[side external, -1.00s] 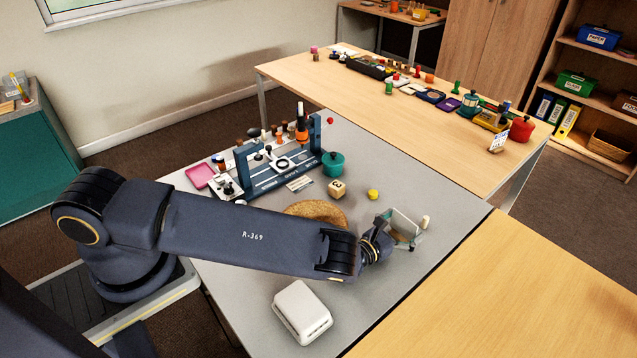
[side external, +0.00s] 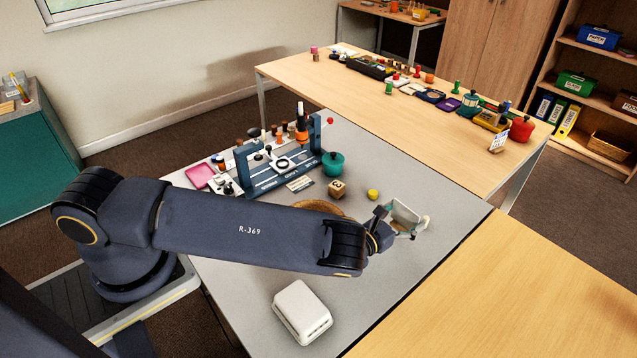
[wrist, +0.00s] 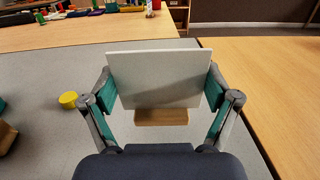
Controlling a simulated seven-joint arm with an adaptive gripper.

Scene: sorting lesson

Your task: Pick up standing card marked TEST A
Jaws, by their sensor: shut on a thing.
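My gripper (wrist: 160,92) is shut on a pale, blank-faced card (wrist: 158,68). Its teal finger pads press on the card's left and right edges in the wrist view. A wooden foot (wrist: 160,117) shows at the card's lower edge. In the side view, my gripper (side external: 399,223) holds the card (side external: 405,214) tilted, close above the grey table near its right edge. I see no writing on this card, so I cannot tell its marking. Another small standing card (side external: 498,139) with dark print, too small to read, stands on the far wooden table.
A white box (side external: 302,312) sits near the front. The wooden table (side external: 510,290) at the right is clear.

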